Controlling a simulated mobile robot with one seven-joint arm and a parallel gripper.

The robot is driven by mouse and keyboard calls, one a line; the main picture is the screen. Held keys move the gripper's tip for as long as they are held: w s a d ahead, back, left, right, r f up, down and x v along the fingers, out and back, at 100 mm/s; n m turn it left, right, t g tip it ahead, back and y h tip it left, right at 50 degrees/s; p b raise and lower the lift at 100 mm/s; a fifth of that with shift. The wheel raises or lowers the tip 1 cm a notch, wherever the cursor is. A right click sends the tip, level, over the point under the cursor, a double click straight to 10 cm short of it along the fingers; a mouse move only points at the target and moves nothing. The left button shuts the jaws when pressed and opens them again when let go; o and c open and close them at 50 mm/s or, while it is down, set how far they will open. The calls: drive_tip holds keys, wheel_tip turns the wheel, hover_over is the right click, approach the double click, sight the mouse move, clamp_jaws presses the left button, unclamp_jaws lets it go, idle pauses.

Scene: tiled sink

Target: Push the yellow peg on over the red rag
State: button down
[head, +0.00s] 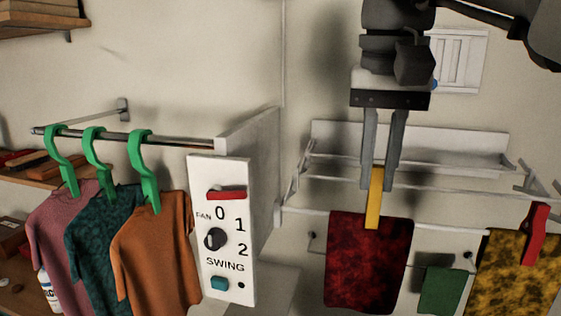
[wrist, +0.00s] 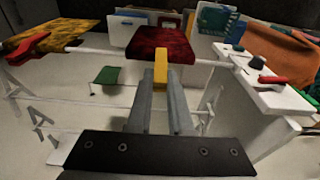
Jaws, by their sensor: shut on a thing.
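The red rag (head: 368,270) is dark red and mottled, and hangs over a white rail of the drying rack. It also shows in the wrist view (wrist: 160,42), just beyond my fingertips. My gripper (head: 381,183) points down from above, its two grey fingers shut on the yellow peg (head: 374,200). The peg is upright, and its lower end overlaps the rag's top edge in the head view. In the wrist view the peg (wrist: 160,75) sits between the fingertips by the rag's edge. I cannot tell how far its jaws straddle the cloth.
A red peg (head: 536,232) sits on a yellow mottled cloth (head: 515,275) at the right. A small green cloth (head: 441,290) hangs lower between the cloths. A white control panel (head: 222,230) and several shirts on green hangers (head: 147,165) stand at the left.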

drive_tip(key=shift+f+b, duration=1)
drive_tip(key=shift+f, duration=0.4)
drive_tip(key=c, duration=0.7)
unclamp_jaws()
drive_tip(key=shift+c, duration=0.2)
drive_tip(key=shift+r, duration=0.15)
wheel_tip(320, 180, up, 7)
drive_tip(key=p, duration=0.7)
drive_tip(key=shift+s, duration=0.1)
